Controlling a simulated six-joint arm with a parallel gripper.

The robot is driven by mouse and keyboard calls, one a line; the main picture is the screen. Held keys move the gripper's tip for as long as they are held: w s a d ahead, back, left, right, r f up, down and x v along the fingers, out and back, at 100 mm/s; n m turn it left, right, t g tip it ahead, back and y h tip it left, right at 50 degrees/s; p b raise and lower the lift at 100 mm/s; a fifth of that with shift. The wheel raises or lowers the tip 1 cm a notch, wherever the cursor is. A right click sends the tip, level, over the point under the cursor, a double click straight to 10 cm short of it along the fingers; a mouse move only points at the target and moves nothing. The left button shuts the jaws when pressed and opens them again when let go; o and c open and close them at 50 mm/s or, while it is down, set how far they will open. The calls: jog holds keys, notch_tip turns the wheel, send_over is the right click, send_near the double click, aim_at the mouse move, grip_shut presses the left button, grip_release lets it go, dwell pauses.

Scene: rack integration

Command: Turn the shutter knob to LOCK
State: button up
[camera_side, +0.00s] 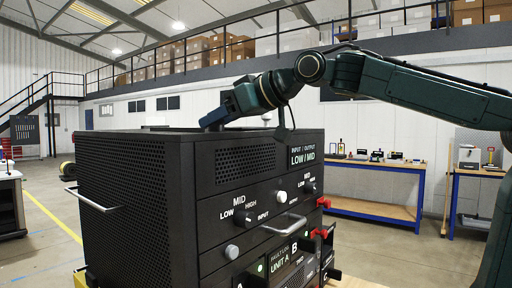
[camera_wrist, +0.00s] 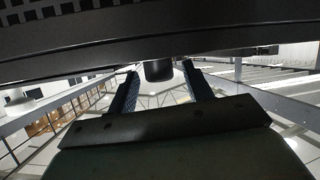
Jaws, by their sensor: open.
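The black rack unit (camera_side: 125,190) fills the middle of the side view. My gripper (camera_side: 212,120) is at its top, near the upper edge, pointing down and left. In the wrist view the two fingers of my gripper (camera_wrist: 159,72) are spread apart, with a short dark rounded piece (camera_wrist: 158,71) showing between them under the dark panel (camera_wrist: 150,35). I cannot tell whether they touch it. No LOCK label is readable, so I cannot tell whether this piece is the shutter knob. The front has a black selector knob (camera_side: 244,218) and another (camera_side: 309,188).
Light round knobs (camera_side: 232,252) and red handles (camera_side: 323,203) stick out of the rack front. A metal bar handle (camera_side: 85,199) projects from the left side. Blue-framed workbenches (camera_side: 365,205) stand behind at right. Open floor (camera_side: 45,225) lies left of the rack.

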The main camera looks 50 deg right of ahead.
jog(key=shift+c, duration=0.3)
jog(key=c, duration=0.9)
jog(key=shift+w+d+n+y, duration=0.1)
jog(key=shift+d+n+y, duration=0.05)
jog(key=shift+n+y, duration=0.45)
jog(key=shift+d+n+y, duration=0.15)
jog(key=shift+n+y, duration=0.35)
jog(key=shift+y, duration=0.2)
jog(key=shift+n+g+y, duration=0.6)
jog(key=shift+n+y, duration=0.2)
jog(key=shift+y, duration=0.1)
jog(key=shift+w+d+n+g+y, duration=0.15)
jog(key=shift+n+g+y, duration=0.55)
jog(key=shift+n+y, duration=0.5)
jog(key=shift+n+g+y, duration=0.6)
jog(key=shift+n, duration=0.1)
jog(key=o, duration=1)
jog(key=shift+c, duration=0.2)
